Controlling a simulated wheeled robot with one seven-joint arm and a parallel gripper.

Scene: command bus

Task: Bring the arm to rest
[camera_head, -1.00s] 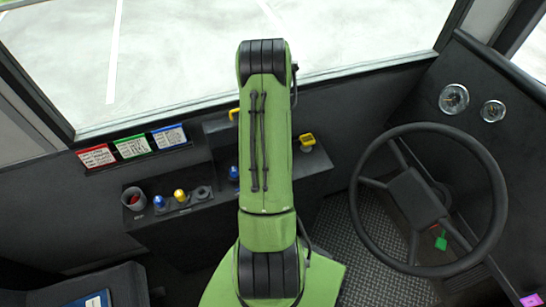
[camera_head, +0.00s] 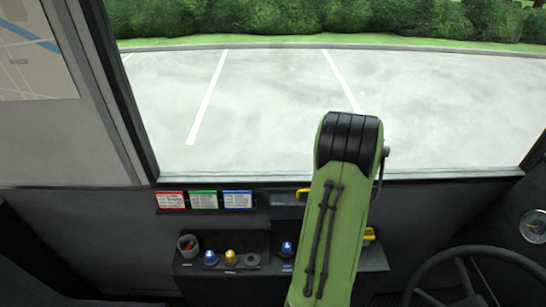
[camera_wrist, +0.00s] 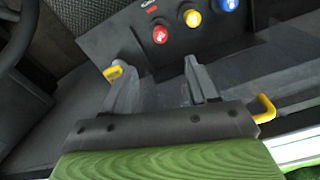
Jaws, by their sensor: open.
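My green arm (camera_head: 335,215) rises from the bottom of the head view, in front of the dashboard. Its black upper joint (camera_head: 348,140) stands against the windshield. My gripper (camera_wrist: 162,80) shows in the wrist view with its two grey fingers apart and nothing between them. The gripper does not show in the head view, where the arm hides part of the dashboard.
A steering wheel (camera_head: 478,254) is at right. Yellow handles (camera_wrist: 264,108) flank my gripper in the wrist view.

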